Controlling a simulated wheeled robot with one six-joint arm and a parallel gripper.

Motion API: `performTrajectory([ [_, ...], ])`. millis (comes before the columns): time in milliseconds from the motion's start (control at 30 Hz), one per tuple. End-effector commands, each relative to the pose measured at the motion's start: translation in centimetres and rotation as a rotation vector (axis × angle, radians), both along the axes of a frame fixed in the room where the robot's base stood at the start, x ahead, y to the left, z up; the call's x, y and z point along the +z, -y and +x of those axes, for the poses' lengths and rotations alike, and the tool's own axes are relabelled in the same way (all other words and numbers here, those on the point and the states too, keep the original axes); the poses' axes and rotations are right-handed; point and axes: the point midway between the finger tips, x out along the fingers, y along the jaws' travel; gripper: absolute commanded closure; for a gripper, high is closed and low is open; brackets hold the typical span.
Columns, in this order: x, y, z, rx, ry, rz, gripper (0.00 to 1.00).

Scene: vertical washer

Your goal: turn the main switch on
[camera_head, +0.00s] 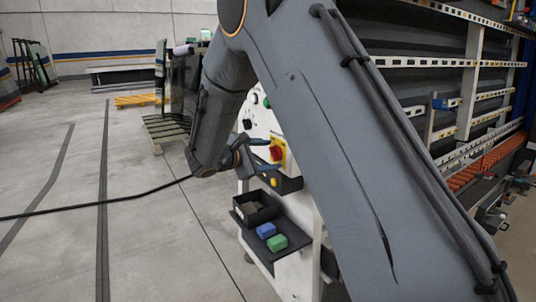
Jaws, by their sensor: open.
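The main switch (276,154) is a red knob on a yellow plate on the side of a white control cabinet (303,213). My gripper (268,155) is open, with its blue-tipped fingers pointing right toward the switch. The fingers appear close to the red knob. I cannot tell whether they touch it. Part of the panel to the left of the switch is hidden behind my arm and gripper.
Below the switch a dark shelf (262,249) holds a black open box (256,207), a blue block (266,230) and a green block (277,242). The tall washer frame (474,80) stands at right. A black cable (95,206) runs left.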

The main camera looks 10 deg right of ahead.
Motion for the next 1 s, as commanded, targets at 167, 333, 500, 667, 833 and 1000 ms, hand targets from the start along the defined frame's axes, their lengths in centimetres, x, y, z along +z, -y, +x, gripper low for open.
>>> performTrajectory([
  [167, -0.03, 0.01, 0.03, 0.001, 0.000, 0.001, 0.41],
  [333, -0.02, -0.01, 0.03, 0.001, 0.000, 0.001, 0.63],
  [500, -0.02, -0.02, 0.01, 0.001, 0.000, 0.001, 0.82],
  [667, -0.10, -0.04, 0.03, 0.001, 0.009, 0.004, 0.82],
  [833, -0.21, -0.06, 0.08, 0.002, 0.047, 0.015, 0.82],
  [1000, -0.46, -0.08, 0.07, 0.002, 0.118, 0.038, 0.82],
])
